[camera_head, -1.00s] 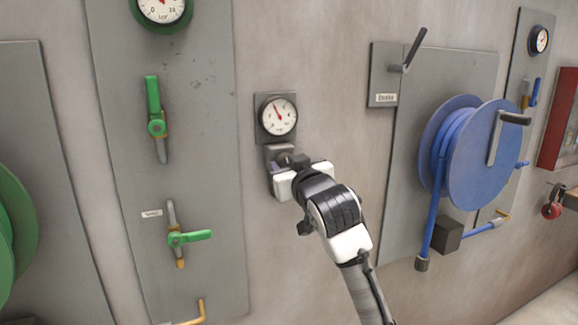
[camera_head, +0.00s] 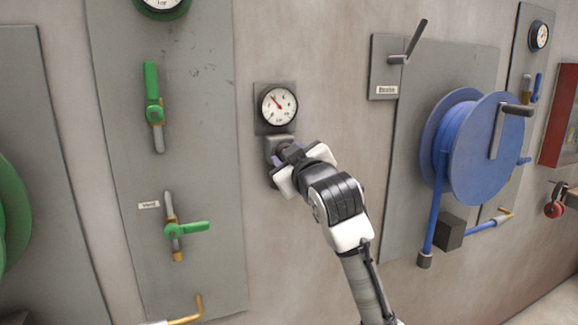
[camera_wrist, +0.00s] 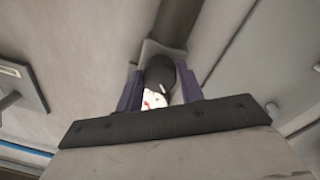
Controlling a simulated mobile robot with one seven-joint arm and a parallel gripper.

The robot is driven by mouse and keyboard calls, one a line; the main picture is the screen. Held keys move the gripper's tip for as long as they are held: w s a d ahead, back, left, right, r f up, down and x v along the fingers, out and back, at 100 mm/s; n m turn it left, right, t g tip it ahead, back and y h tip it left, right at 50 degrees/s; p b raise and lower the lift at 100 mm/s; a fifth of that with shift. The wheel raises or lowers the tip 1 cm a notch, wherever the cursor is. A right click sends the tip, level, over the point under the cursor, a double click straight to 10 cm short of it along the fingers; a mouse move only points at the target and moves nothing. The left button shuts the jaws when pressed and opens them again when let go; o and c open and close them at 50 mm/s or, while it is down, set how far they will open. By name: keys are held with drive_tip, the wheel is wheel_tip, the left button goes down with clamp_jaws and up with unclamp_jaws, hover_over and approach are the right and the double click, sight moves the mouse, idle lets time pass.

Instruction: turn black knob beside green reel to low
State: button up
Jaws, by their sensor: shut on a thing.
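My gripper (camera_head: 284,158) is at the small grey wall box (camera_head: 272,150) under a round white gauge (camera_head: 278,105). In the wrist view, the purple fingers of my gripper (camera_wrist: 160,90) are shut on the black knob (camera_wrist: 158,72), one on each side. A short white mark shows on the knob. In the head view my gripper hides most of the knob. The green reel (camera_head: 12,215) is cut off at the left edge. I cannot make out any low mark on the box.
A grey panel with two green-handled valves (camera_head: 153,112) (camera_head: 180,230) stands left of my gripper. To the right are a lever box (camera_head: 385,80) and a blue reel (camera_head: 480,150) with a hose.

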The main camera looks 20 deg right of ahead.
drive_tip(key=n+y+b, duration=0.1)
drive_tip(key=n+b, duration=0.2)
drive_tip(key=n, duration=0.7)
drive_tip(key=n+b, duration=0.4)
drive_tip(key=n, duration=0.5)
drive_tip(key=shift+d+f+n+y, duration=0.1)
drive_tip(key=shift+f+n+y, duration=0.05)
drive_tip(key=shift+n+y, duration=0.25)
drive_tip(key=shift+n, duration=0.3)
drive_tip(key=o, duration=1)
drive_tip(key=shift+s, duration=0.1)
drive_tip(key=s+b, duration=0.1)
drive_tip(key=s, duration=0.3)
drive_tip(key=s+b, duration=0.1)
drive_tip(key=s, duration=0.4)
drive_tip(key=s+d+b, duration=0.1)
drive_tip(key=s+b, duration=0.1)
drive_tip(key=s, duration=0.2)
drive_tip(key=shift+s+f, duration=0.3)
drive_tip(key=shift+s, duration=0.05)
